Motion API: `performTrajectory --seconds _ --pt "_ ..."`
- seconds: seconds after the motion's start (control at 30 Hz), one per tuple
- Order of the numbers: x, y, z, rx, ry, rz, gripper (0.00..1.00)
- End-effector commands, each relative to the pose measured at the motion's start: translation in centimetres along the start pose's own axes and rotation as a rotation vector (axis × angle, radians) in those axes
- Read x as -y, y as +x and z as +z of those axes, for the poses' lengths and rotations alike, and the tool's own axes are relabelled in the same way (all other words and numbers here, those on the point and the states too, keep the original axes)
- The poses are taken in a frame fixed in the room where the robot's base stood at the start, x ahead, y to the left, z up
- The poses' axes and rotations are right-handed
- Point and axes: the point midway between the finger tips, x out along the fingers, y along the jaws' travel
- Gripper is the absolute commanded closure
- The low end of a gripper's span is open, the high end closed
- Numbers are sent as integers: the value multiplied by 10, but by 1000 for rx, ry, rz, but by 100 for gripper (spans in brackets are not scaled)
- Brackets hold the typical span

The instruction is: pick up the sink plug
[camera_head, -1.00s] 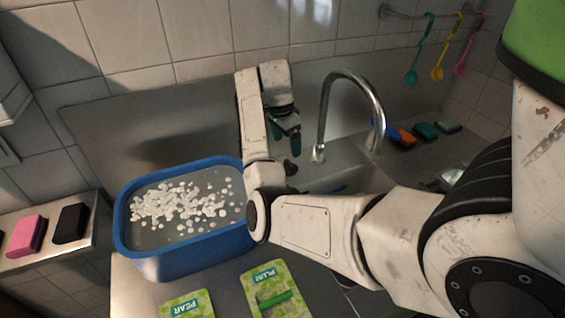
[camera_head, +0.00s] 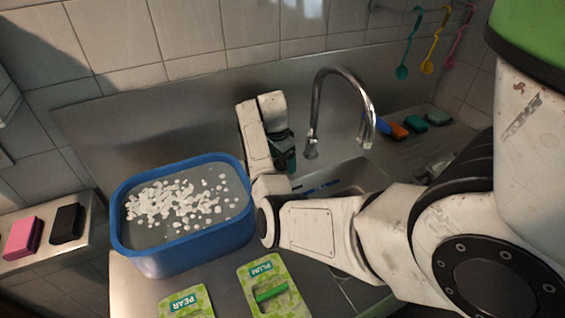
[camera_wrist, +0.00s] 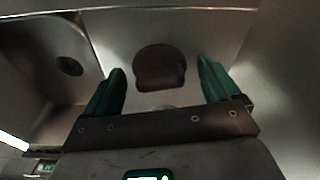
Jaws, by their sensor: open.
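The sink plug (camera_wrist: 160,68) looks like a dark brown, rounded piece on the bare steel beside the sink basin in the wrist view. My gripper (camera_wrist: 161,88) is open, its two green fingers apart and empty. The plug shows between and slightly beyond the fingertips; I cannot tell the height left between them. In the head view my gripper (camera_head: 284,158) points down left of the tap, behind the blue tub's right end. There the plug is hidden or too dark to pick out. The sink drain (camera_wrist: 70,66) shows in the basin at the left of the wrist view.
The tap (camera_head: 314,110) stands close to the right of my gripper. A blue tub (camera_head: 185,254) of liquid with white pieces stands at the left. Plum (camera_head: 272,285) and pear (camera_head: 187,303) cards lie in front. Sponge-like blocks (camera_head: 398,130) lie right of the sink.

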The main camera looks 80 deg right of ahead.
Motion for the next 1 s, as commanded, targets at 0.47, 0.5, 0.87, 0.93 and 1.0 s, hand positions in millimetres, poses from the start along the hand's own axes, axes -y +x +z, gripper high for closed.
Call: performTrajectory --seconds 0.47,0.5,0.87,0.93,1.0 --pt "0 0 0 0 0 0 47" --pt "0 0 0 0 0 0 51" --pt "0 -1 0 0 0 0 66" --pt "0 -1 0 0 0 -1 66" --pt "0 -3 0 0 0 -1 66"
